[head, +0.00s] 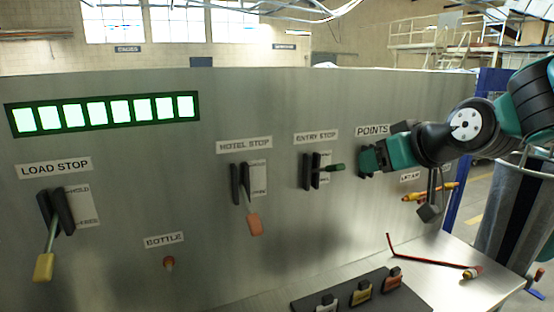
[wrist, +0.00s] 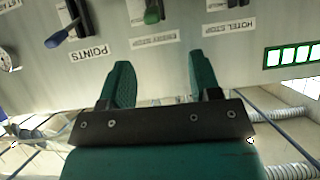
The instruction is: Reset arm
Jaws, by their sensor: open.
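My gripper (head: 368,160) is at the right of the metal panel, just below the POINTS label (head: 372,130), in the head view. In the wrist view its two green fingers (wrist: 159,72) are apart with nothing between them. The lever with a blue handle (wrist: 58,38) by the POINTS label is left of the fingers there; in the head view my gripper hides it. The green-handled ENTRY STOP lever (head: 332,168) is just left of my gripper, and shows at the top of the wrist view (wrist: 152,14).
The panel (head: 120,150) also bears an orange-handled HOTEL STOP lever (head: 254,224), a yellow-handled LOAD STOP lever (head: 43,266), a red BOTTLE button (head: 168,263) and a lit green display (head: 102,113). A bench (head: 450,256) below carries a black switch box (head: 340,304) and a thin red-and-black item (head: 425,260).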

